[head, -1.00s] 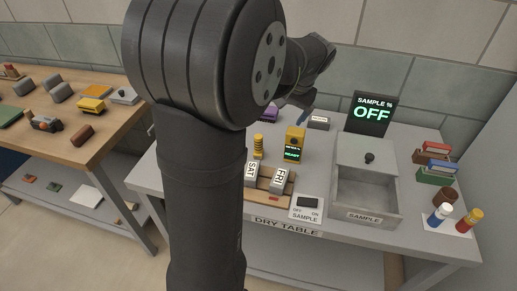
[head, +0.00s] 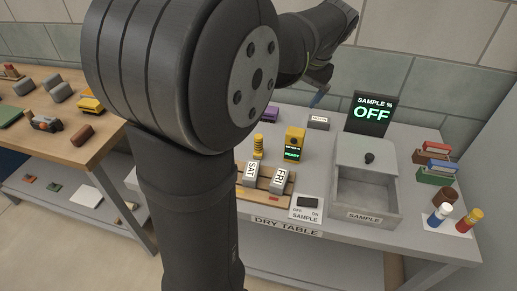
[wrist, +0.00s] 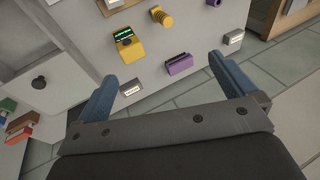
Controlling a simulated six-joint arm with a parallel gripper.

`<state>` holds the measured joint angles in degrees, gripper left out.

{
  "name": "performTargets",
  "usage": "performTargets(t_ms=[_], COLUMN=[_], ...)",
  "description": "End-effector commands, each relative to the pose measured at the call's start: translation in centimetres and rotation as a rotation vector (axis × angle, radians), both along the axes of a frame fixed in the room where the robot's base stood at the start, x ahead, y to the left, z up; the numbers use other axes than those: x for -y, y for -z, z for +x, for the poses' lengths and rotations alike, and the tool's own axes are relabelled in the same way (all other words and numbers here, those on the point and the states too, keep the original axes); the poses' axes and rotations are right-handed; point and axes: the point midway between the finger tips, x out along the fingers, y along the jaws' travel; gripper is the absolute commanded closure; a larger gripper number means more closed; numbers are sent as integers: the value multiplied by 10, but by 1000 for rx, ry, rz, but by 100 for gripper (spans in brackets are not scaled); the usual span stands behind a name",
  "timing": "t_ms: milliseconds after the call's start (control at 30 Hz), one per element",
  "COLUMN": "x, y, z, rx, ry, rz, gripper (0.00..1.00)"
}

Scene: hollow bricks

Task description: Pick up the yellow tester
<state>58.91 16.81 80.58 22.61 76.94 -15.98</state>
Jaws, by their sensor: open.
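The yellow tester (head: 293,143) stands upright on the grey dry table, with a small green-lit display on its front. It also shows in the wrist view (wrist: 130,49), ahead of the left finger. My gripper (wrist: 168,82) is open and empty, its two blue fingers spread wide, and it is apart from the tester. In the head view one blue fingertip (head: 319,97) shows above the back of the table, behind and right of the tester.
A yellow ribbed piece (head: 258,147) stands left of the tester. The FRI (head: 278,179) and SAT (head: 251,174) blocks sit in front. A purple block (head: 270,113) and small labelled block (head: 318,122) lie behind. The sample box (head: 366,189) and OFF display (head: 371,113) are right.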

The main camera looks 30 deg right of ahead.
Motion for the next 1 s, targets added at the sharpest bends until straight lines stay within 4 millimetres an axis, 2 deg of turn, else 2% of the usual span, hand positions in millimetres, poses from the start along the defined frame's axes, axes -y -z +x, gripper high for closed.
performTargets(t_ms=[167,433,667,1000], x=[2,2,2,1], y=[-13,-14,-14,-11], z=[-6,-6,-6,-3], rx=[0,-1,-1,-11], ry=[1,0,0,8], rz=[-1,1,1,6], gripper=[0,0,45,47])
